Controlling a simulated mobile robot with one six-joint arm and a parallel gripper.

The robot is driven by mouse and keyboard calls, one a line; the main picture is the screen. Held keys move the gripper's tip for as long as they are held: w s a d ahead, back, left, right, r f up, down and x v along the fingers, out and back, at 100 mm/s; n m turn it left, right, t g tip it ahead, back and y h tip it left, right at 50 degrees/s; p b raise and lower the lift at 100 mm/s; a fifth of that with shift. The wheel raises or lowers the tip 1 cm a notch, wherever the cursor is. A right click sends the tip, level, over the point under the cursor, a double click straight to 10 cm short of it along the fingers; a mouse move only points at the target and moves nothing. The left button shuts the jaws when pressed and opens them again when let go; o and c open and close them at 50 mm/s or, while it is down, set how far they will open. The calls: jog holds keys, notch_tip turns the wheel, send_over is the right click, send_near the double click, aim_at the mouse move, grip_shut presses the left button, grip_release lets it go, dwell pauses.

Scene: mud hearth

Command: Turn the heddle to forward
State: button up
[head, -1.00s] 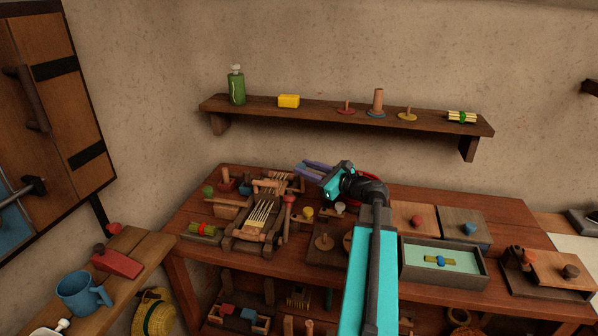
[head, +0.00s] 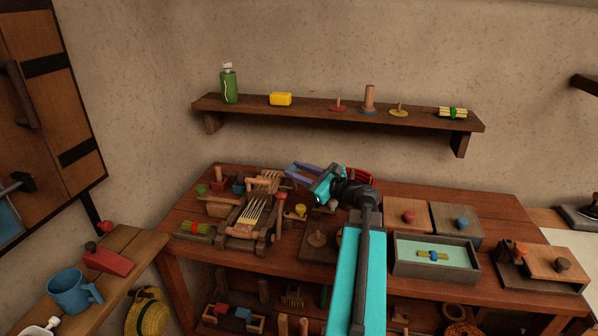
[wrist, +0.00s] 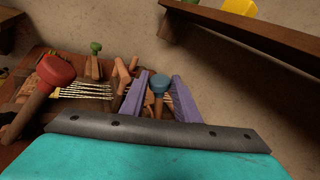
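A small wooden loom (head: 238,230) with pale warp threads (head: 257,211) stands at the left of the workbench. A lever with a red head (head: 279,198) rises at its right side; it may be the heddle's handle. In the wrist view the red head (wrist: 55,70) is at the left, outside my fingers. My gripper (head: 303,172) is behind and right of the loom, its purple fingers pointing left. In the wrist view my gripper (wrist: 160,98) is open, fingers apart. A blue-topped peg (wrist: 160,82) shows between them, and I cannot tell how far beyond they reach.
A wall shelf (head: 340,112) runs above the bench, holding a green bottle (head: 229,84) and a yellow block (head: 281,99). A grey tray (head: 435,273) stands to the right. Small pegs and blocks crowd the bench around the loom.

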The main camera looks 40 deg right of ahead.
jog(key=o, duration=0.4)
jog(key=shift+w+a+f, duration=0.1)
jog(key=shift+a+f, duration=0.1)
jog(key=shift+d, duration=0.1)
jog(key=shift+s, duration=0.2)
jog(key=s+b, duration=0.1)
jog(key=s, duration=0.2)
jog(key=s+b, duration=0.1)
jog(key=s, duration=0.3)
jog(key=s+d+b, duration=0.1)
jog(key=s, duration=0.3)
jog(key=shift+s+r, duration=0.15)
jog(key=shift+s+b, duration=0.1)
jog(key=shift+b, duration=0.4)
jog(key=s+b, duration=0.1)
jog(key=b, duration=0.3)
jog(key=shift+s+r, duration=0.1)
jog(key=shift+s, duration=0.25)
